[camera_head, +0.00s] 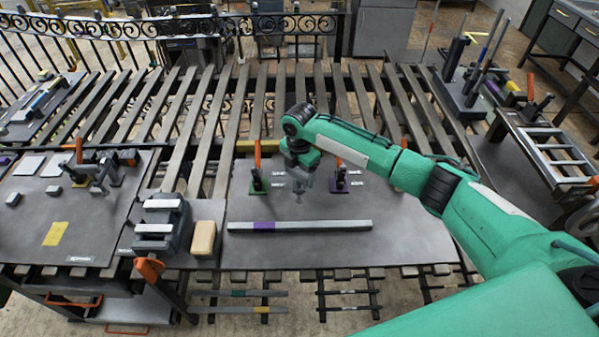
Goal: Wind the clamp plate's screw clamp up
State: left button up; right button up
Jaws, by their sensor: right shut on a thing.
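My green right arm reaches in from the right. Its right gripper (299,187) points down over the middle dark plate (400,235), between two upright orange-handled clamps. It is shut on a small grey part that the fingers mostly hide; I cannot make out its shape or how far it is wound. The left orange-handled clamp (257,172) has a green base. The right orange-handled clamp (340,176) has a purple base. Both stand apart from the gripper. My left gripper is not in view.
A grey bar (320,226) with a purple band lies in front of the gripper. A tan block (203,239) and a dark slotted rack (160,225) stand to the left. Another dark plate (30,215) carries clamps and small blocks. A rod stand (470,85) is back right.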

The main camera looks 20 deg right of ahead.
aim_at(299, 172)
jog(key=n+b, duration=0.1)
jog(key=n, duration=0.4)
jog(key=shift+f+n, duration=0.1)
jog(key=shift+n, duration=0.2)
jog(key=n+b, duration=0.1)
jog(key=n, duration=0.3)
jog(key=shift+s+n, duration=0.1)
jog(key=shift+n, duration=0.2)
jog(key=o, duration=1)
jog(key=shift+r+b, duration=2.35)
jog(key=shift+r, duration=4.55)
